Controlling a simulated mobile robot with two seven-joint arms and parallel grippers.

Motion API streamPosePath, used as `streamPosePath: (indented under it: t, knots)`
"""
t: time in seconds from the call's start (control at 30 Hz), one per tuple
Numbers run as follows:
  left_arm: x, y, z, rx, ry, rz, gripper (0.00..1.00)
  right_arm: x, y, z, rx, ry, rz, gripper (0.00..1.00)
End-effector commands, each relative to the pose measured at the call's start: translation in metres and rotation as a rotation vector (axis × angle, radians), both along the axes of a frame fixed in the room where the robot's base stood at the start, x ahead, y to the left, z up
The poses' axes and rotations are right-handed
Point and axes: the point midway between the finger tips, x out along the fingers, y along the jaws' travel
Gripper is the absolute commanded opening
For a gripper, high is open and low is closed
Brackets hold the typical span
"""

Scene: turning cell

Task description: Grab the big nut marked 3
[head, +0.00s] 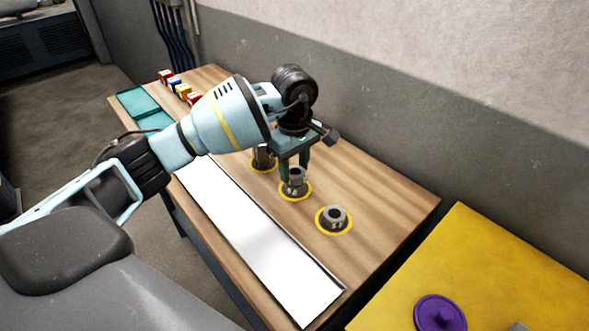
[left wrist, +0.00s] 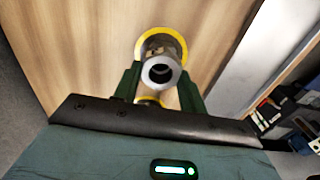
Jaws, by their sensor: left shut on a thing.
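A grey metal nut (head: 296,176) stands over the middle yellow ring (head: 283,194) on the wooden table. My left gripper (head: 295,171) points down with its dark green fingers on either side of this nut, shut on it. In the left wrist view the nut's round bore (left wrist: 160,72) shows between the fingers, with a yellow ring (left wrist: 181,46) behind it. I cannot tell whether the nut is clear of the table. Another nut (head: 335,216) sits in the nearer ring, and one (head: 263,158) in the farther ring, partly hidden by my gripper. No number is readable.
A long white panel (head: 247,232) lies along the table's left side. Small coloured boxes (head: 182,90) and teal trays (head: 137,101) are at the far end. The wall (head: 390,140) runs behind the table. A yellow surface (head: 480,262) with a purple disc (head: 439,314) is at right.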

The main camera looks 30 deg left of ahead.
Motion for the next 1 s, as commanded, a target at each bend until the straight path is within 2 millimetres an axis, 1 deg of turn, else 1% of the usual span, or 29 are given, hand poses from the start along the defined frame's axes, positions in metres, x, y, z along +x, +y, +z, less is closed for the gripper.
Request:
streamPosePath:
  t: [0.17,0.2,0.47,0.8,1.0]
  knots:
    - [0.001,0.000,0.022,0.000,-0.004,-0.002,0.13,0.001,0.000,-0.003,0.000,0.001,0.000,0.36]
    - [0.001,0.000,0.029,0.000,-0.004,-0.002,0.13,0.000,0.000,-0.004,0.001,0.002,0.000,0.36]
    - [-0.042,0.004,0.031,0.001,-0.001,-0.002,0.13,0.003,0.000,-0.003,0.000,-0.002,0.001,0.36]
    - [-0.111,0.010,0.037,0.003,0.001,-0.002,0.13,-0.002,0.000,-0.009,0.000,0.010,0.001,0.36]
    - [-0.140,0.012,0.040,0.001,0.001,-0.001,0.13,-0.005,0.000,-0.013,0.000,0.019,0.001,0.36]
